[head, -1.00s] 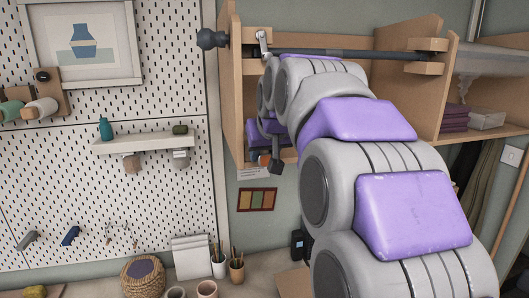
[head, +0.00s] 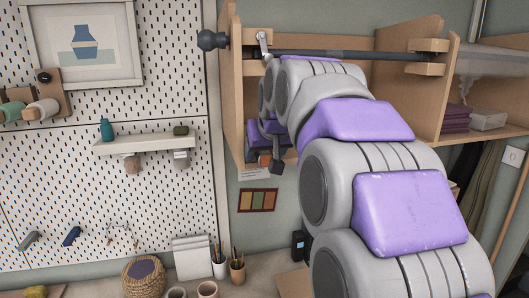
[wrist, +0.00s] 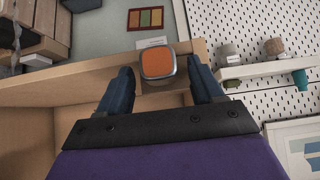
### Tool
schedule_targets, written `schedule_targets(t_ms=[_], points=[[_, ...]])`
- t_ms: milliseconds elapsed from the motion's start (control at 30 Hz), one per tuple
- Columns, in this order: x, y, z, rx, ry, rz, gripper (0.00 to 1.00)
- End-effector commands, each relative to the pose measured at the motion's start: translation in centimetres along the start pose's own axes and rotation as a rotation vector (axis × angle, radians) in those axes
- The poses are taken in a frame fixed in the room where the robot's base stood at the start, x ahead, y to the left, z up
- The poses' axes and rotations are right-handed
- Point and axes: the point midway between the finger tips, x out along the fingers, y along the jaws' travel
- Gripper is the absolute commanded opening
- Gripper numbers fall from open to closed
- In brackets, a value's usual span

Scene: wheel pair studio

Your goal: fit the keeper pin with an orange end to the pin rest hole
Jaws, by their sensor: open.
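The orange end of the keeper pin (wrist: 157,63) shows in the wrist view as a rounded square with a grey rim, at the edge of the wooden shelf unit (wrist: 90,80). My gripper (wrist: 160,82) is open, with one dark finger on each side of the orange end and a visible gap to each. In the head view a little orange of the pin (head: 265,159) shows beside my gripper (head: 272,163), low at the unit's left side. The rest of the pin is hidden. I cannot make out the pin rest hole.
A dark bar (head: 310,53) with a round knob (head: 210,39) lies across the top of the unit, with a metal hook-like piece (head: 264,45) on it. A small shelf (head: 147,140) juts from the pegboard at left. Pots and a basket (head: 143,277) stand below.

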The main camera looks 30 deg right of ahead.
Motion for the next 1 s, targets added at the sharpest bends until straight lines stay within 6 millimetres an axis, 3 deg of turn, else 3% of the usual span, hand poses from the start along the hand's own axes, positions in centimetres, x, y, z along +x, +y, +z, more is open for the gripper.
schedule_targets(t_ms=[167, 267, 700, 1000], points=[[-0.6, 0.0, -0.1, 0.000, 0.002, -0.001, 0.67], [-1.9, 0.0, -0.1, 0.000, 0.007, -0.001, 0.67], [-11.5, 0.1, -0.3, 0.000, 0.008, 0.001, 0.67], [-16.1, 0.1, -0.2, 0.000, 0.002, 0.000, 0.67]])
